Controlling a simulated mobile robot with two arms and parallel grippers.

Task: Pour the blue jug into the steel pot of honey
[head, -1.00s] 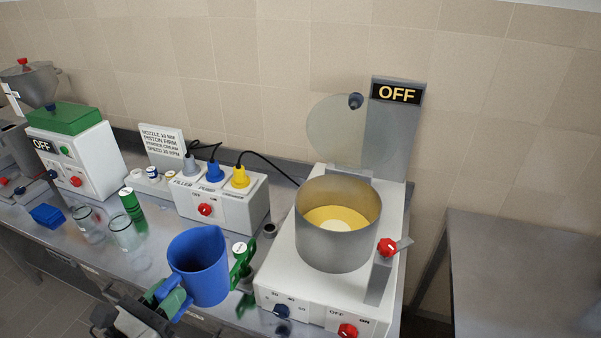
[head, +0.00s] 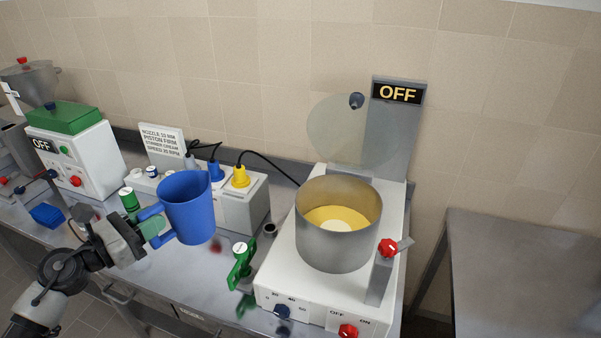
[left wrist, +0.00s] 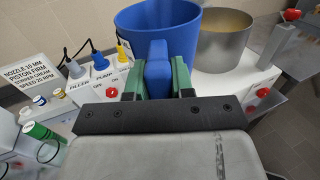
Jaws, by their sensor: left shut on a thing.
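The blue jug (head: 188,210) is upright in the air, left of the steel pot, in the head view. My left gripper (head: 154,226) is shut on the jug's handle; in the left wrist view its green fingers (left wrist: 158,80) sit either side of the handle of the blue jug (left wrist: 158,25). The steel pot (head: 337,245) stands on a white machine with yellow honey (head: 336,218) in it. The pot (left wrist: 222,42) also shows behind and right of the jug in the left wrist view. The jug's contents are hidden. My right gripper is not in view.
The white machine (head: 275,271) has an OFF sign (head: 397,93), a raised clear disc (head: 350,130) and a red-knobbed lever (head: 388,247). A green clamp-like item (head: 240,268) stands between jug and machine. A plug box (head: 243,204) is behind the jug. A bare table (head: 520,270) is at right.

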